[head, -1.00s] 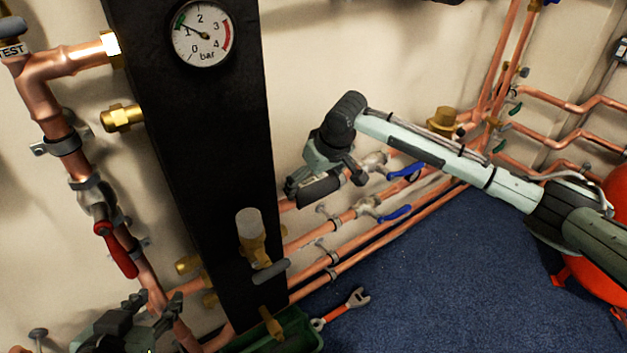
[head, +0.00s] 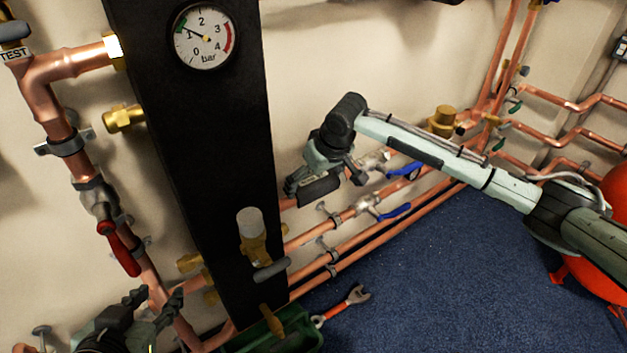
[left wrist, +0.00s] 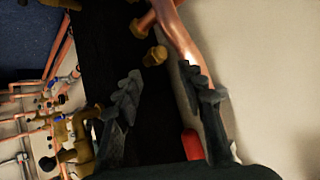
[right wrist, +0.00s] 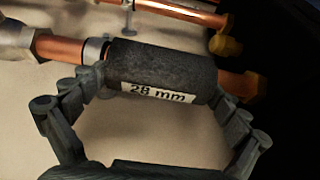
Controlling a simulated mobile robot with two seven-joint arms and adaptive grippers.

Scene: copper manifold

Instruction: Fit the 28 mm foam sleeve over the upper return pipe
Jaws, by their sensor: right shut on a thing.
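The dark grey foam sleeve (right wrist: 160,72) bears a "28 mm" label in the right wrist view. It lies around the upper return pipe (right wrist: 66,48), whose copper shows beyond both of its ends. Its left end is close to a metal collar. In the head view the sleeve (head: 320,189) is on the top pipe, right of the black panel. My right gripper (right wrist: 160,100) is shut on the sleeve, one finger near each end; it also shows in the head view (head: 318,180). My left gripper (head: 156,298) is open and empty at lower left, also in the left wrist view (left wrist: 163,85).
The black panel (head: 200,150) with a pressure gauge (head: 205,37) stands between my grippers. A red-handled valve (head: 122,250) is above my left gripper. Blue-handled valves (head: 396,212) sit right of the sleeve. A wrench (head: 343,305) and a green tray (head: 300,335) are low down.

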